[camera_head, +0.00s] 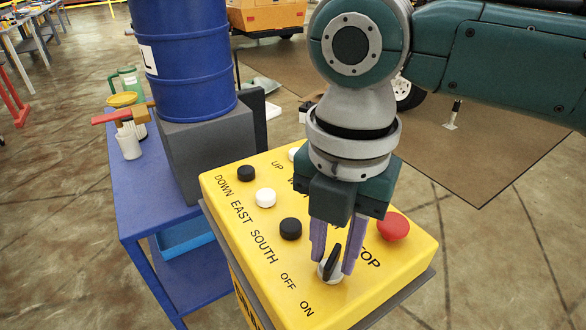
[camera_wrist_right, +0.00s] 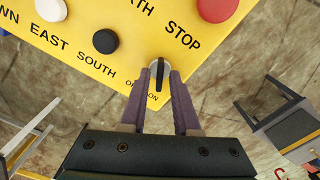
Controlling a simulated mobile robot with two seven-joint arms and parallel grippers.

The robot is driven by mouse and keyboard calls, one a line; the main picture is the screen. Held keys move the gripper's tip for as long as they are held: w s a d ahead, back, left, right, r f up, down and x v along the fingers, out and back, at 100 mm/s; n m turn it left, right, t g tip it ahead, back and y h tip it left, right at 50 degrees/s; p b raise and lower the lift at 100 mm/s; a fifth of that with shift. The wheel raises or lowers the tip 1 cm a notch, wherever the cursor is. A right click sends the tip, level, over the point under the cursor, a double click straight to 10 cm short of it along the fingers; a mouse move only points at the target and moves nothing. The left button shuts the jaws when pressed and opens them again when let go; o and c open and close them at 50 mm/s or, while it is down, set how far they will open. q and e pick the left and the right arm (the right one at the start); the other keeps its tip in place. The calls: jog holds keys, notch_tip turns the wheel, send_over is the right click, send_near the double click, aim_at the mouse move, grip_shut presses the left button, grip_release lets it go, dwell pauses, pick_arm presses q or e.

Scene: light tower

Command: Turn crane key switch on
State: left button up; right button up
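The yellow crane control box (camera_head: 240,188) stands in the middle of the head view. Its key switch (camera_head: 331,264) has a black upright handle on a pale round base, near the box's front right corner, beside the OFF and ON labels. My right gripper (camera_head: 335,262) points down over it, with one purple finger on each side of the handle. In the right wrist view the key switch (camera_wrist_right: 160,72) sits between the fingertips (camera_wrist_right: 161,74), with small gaps beside the handle. The handle's lower end there lies nearer ON than OFF. My left gripper is not in view.
A red stop button (camera_head: 393,226) is close to the right of the gripper. Black and white buttons (camera_head: 265,198) lie to the left. A blue barrel (camera_head: 185,55) on a grey block (camera_head: 205,152) and a blue table (camera_head: 150,208) stand at the left.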

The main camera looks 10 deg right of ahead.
grip_shut()
dwell(0.4)
jog(key=shift+r+m+p, duration=0.1)
jog(key=shift+m+p, duration=0.2)
jog(key=shift+p, duration=0.15)
jog(key=m+p, duration=0.2)
jog(key=p, duration=0.1)
jog(key=shift+r+m, duration=0.15)
jog(key=shift+m, duration=0.25)
jog(key=m+p, duration=0.3)
jog(key=m, duration=0.1)
jog(key=shift+a+m, duration=0.1)
jog(key=shift+m, duration=0.2)
jog(key=m+p, duration=0.1)
jog(key=m, duration=0.2)
jog(key=shift+m+p, duration=0.3)
jog(key=shift+p, duration=0.1)
jog(key=shift+f+m, duration=0.2)
jog(key=shift+m, duration=0.1)
